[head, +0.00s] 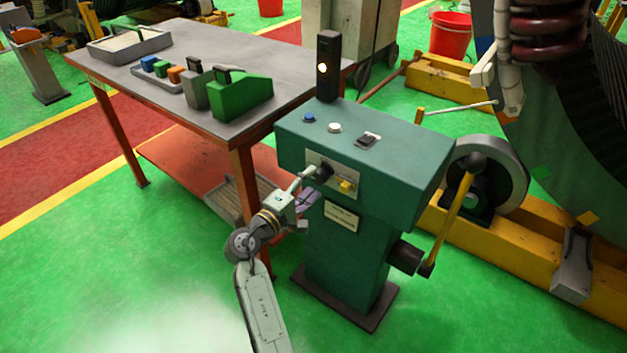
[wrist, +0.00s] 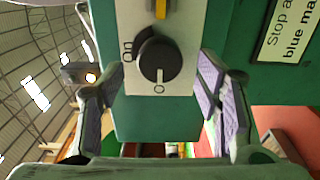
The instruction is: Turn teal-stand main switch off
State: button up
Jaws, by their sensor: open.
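The teal stand (head: 347,250) carries a light switch plate on its front. The black rotary main switch (head: 324,174) sits on that plate beside a yellow switch (head: 347,185). In the wrist view the main switch (wrist: 160,60) shows close up, with "On" at its upper left and "O" below it. A short pale mark on the knob lies on the "O" side. My gripper (head: 311,185) is open and empty in front of the plate. In the wrist view its fingers (wrist: 155,78) stand apart on either side of the knob, with visible gaps.
The stand's top has a blue button (head: 309,118), a white button (head: 334,128), a black rocker (head: 368,140) and a dark lamp post (head: 328,66) with a lit lamp. A yellow lever (head: 449,220) juts out at right. A grey workbench (head: 200,60) stands behind at left.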

jog(key=v, duration=1)
jog(key=shift+w, duration=0.1)
